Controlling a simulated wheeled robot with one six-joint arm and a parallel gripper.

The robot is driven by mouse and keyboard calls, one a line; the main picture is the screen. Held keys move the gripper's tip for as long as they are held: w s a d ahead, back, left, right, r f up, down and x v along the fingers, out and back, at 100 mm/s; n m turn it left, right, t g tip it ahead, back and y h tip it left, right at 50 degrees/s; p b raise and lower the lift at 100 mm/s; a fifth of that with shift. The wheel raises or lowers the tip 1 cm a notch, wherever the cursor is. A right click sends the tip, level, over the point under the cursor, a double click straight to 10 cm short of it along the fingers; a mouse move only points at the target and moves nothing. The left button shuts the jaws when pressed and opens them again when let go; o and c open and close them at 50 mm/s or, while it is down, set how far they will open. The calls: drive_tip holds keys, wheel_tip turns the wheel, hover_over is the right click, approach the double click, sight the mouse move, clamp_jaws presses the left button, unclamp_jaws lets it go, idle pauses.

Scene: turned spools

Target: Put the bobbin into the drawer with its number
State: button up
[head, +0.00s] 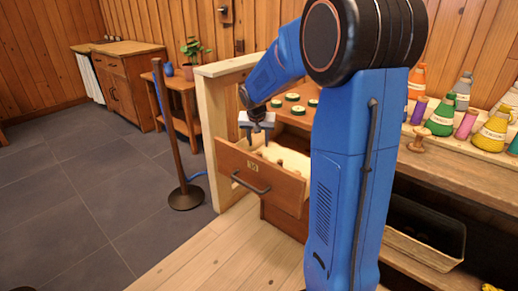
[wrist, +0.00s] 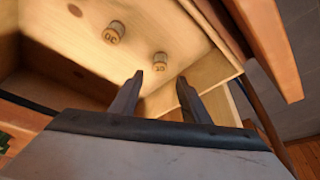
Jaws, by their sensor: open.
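An open drawer (head: 232,160) with a dark handle and a small number plate (head: 253,166) juts from the wooden cabinet; I cannot read the plate surely. My gripper (head: 256,138) is over the drawer, its jaws open and empty. In the wrist view my gripper (wrist: 160,84) points into the pale drawer interior (wrist: 70,45). Two small wooden bobbins lie there, apart from the fingers: one farther left (wrist: 114,32) and one near the fingertips (wrist: 160,59). Both carry dark markings that are too small to read surely. My arm hides part of the cabinet.
A wooden spool (head: 422,141) stands on the bench at right, before coloured bottles (head: 441,117). A dark bin (head: 425,235) sits below. A post (head: 180,150) stands left of the drawer; the tiled floor beyond is clear.

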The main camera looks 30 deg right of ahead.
drive_tip(key=shift+v, duration=1.75)
drive_tip(key=s+a+r+n+t+y, duration=0.1)
drive_tip(key=s+a+r+n, duration=0.3)
drive_tip(key=s, duration=0.6)
drive_tip(key=s+a+r, duration=0.3)
drive_tip(key=s+a, duration=0.3)
drive_tip(key=s, duration=0.3)
drive_tip(key=s+a+f+n, duration=0.1)
drive_tip(key=s+a+f, duration=0.1)
drive_tip(key=s, duration=0.7)
drive_tip(key=s+a+f+n+y, duration=0.1)
drive_tip(key=s+a+f+n, duration=0.1)
drive_tip(key=s, duration=0.6)
drive_tip(key=shift+s+a+f+y, duration=0.3)
drive_tip(key=shift+s+a+f, duration=0.1)
drive_tip(key=shift+a, duration=0.45)
drive_tip(key=shift+r, duration=0.1)
